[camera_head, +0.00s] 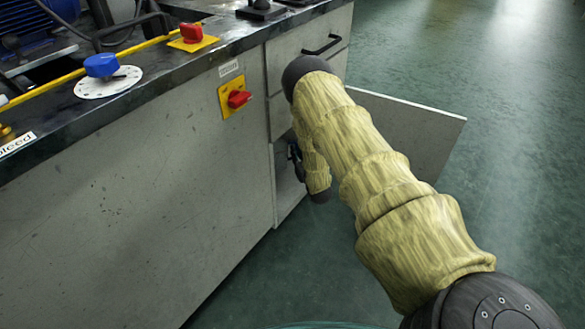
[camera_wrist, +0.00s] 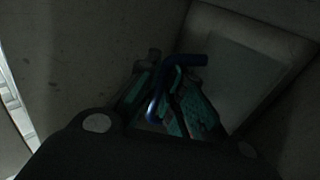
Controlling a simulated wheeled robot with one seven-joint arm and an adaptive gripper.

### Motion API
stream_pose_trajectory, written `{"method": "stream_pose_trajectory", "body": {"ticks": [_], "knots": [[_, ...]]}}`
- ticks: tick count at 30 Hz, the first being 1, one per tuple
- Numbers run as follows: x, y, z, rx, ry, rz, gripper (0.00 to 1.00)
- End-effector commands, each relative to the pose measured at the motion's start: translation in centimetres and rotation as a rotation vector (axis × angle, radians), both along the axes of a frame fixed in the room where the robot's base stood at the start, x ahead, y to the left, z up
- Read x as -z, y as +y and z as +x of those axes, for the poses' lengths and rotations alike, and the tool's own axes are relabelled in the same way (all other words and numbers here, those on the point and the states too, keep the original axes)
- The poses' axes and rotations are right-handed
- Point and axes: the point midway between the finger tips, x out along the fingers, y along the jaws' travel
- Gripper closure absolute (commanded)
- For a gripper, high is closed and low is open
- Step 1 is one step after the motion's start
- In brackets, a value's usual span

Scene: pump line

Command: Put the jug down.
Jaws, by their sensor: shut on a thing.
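In the wrist view my gripper (camera_wrist: 172,103) is shut on a blue, bent handle-like bar (camera_wrist: 185,61), which I take for part of the jug. The view is very dark, so the jug's full outline and whether its base touches anything cannot be told. A pale shape with a rounded corner (camera_wrist: 235,62) lies beyond the fingers to the right; I cannot tell what it is. In the head view my sleeved arm reaches down to the open cupboard in the bench. The jug does not show there, and my gripper is mostly hidden inside the cupboard.
The cupboard's open door (camera_head: 415,128) sticks out to the right of my arm. The bench front (camera_head: 130,215) is at the left, with a red switch (camera_head: 238,98) on it. A blue knob (camera_head: 101,65) and a red knob (camera_head: 191,32) stand on top. The green floor (camera_head: 460,60) is clear.

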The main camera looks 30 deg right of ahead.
Motion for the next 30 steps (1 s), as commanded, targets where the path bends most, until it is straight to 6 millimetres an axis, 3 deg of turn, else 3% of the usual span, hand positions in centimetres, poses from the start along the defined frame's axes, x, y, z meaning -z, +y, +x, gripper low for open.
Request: {"method": "stream_pose_trajectory", "body": {"ticks": [1, 8, 15, 28, 30], "knots": [[1.4, 0.0, 0.0, 0.0, 0.0, 0.0, 1.0], [3.0, 0.0, 0.0, 0.0, -0.001, 0.0, 1.0], [6.0, 0.0, 0.0, 0.0, 0.0, 0.0, 1.0], [6.5, 0.0, 0.0, 0.0, 0.0, 0.0, 1.0], [6.4, 0.0, 0.0, 0.0, 0.0, 0.0, 0.82]]}}
